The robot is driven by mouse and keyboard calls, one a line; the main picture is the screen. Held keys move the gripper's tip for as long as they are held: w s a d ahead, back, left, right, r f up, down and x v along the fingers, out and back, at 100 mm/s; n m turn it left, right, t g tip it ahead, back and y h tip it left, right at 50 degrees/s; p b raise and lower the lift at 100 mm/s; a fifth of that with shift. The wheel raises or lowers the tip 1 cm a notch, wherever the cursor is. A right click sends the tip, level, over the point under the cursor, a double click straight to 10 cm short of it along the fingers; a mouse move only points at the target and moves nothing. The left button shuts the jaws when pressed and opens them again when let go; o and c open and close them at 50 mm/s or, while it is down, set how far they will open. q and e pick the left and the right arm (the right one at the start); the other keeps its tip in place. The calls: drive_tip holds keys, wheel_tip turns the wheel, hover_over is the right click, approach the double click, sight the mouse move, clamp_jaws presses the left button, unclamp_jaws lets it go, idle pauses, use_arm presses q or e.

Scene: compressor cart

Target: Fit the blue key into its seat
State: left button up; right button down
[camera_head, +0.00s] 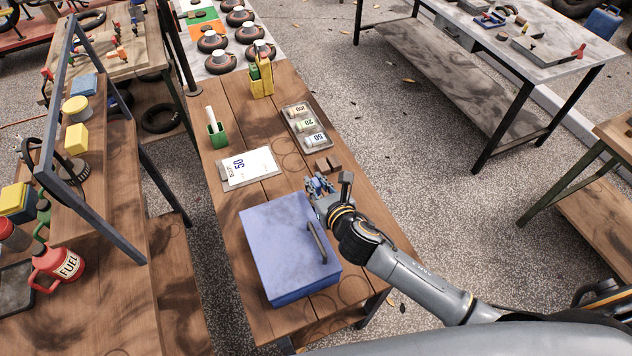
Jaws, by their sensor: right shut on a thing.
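My right gripper (324,191) reaches in from the lower right, above the wooden bench just behind the blue box. It is shut on a small bluish piece, the blue key (318,184), which is largely covered by the fingers. The key's shape and tilt are too small to tell. I cannot make out its seat for certain. My left gripper is not in view.
A blue box (272,246) with a dark handle fills the bench's (242,204) near part. Behind it are brown blocks (328,165), a white card (247,167), a green holder (217,134), a tray of labelled cylinders (322,144) and a yellow holder (261,85).

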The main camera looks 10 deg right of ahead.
sight(319, 195)
drive_tip(key=shift+p, duration=0.55)
idle(0.5)
drive_tip(key=shift+f+b, duration=1.1)
drive_tip(key=shift+f, duration=0.6)
drive_tip(key=c, duration=1.2)
unclamp_jaws()
drive_tip(key=shift+s, duration=0.15)
drive_tip(key=v, duration=1.1)
drive_tip(key=shift+s+d+r, duration=0.15)
drive_tip(key=shift+s+r, duration=0.15)
drive_tip(key=shift+s+f, duration=0.1)
